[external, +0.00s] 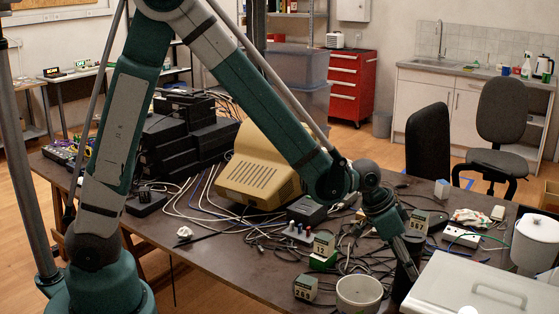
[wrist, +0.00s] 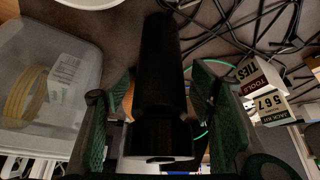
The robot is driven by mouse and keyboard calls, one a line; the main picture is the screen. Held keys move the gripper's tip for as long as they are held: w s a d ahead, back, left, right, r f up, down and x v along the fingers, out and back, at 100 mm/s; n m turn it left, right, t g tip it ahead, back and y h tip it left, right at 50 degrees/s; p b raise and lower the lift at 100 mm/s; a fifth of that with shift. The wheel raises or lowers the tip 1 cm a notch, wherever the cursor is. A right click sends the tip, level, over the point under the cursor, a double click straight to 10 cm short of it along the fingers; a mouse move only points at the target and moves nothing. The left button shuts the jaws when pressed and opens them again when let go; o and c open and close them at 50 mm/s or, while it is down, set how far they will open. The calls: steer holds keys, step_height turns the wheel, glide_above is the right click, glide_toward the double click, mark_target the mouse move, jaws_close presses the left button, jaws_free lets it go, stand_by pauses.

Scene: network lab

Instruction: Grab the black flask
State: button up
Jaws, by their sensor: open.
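The black flask (external: 401,284) stands near the front edge of the dark table, between a white pot and a pale lidded box. In the wrist view the black flask (wrist: 160,75) is a long dark cylinder in the middle of the picture. My gripper (external: 409,262) is at the flask's upper part in the external view. In the wrist view the green fingers of my gripper (wrist: 164,88) are apart, one on each side of the flask. I cannot tell whether either finger touches it. The flask's lower part is partly hidden in the external view.
The white pot (external: 358,296) is close on the left and the pale box (external: 470,290) close on the right. Number blocks (external: 324,244) and tangled black cables (external: 370,262) lie nearby. A beige monitor (external: 262,165) stands farther back. A lidded white container (external: 535,245) stands at the right.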

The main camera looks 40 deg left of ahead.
mark_target(416, 236)
steer(key=c, duration=1.3)
steer(key=shift+r, duration=0.1)
steer(key=shift+r+p, duration=1.2)
steer(key=shift+r, duration=3.75)
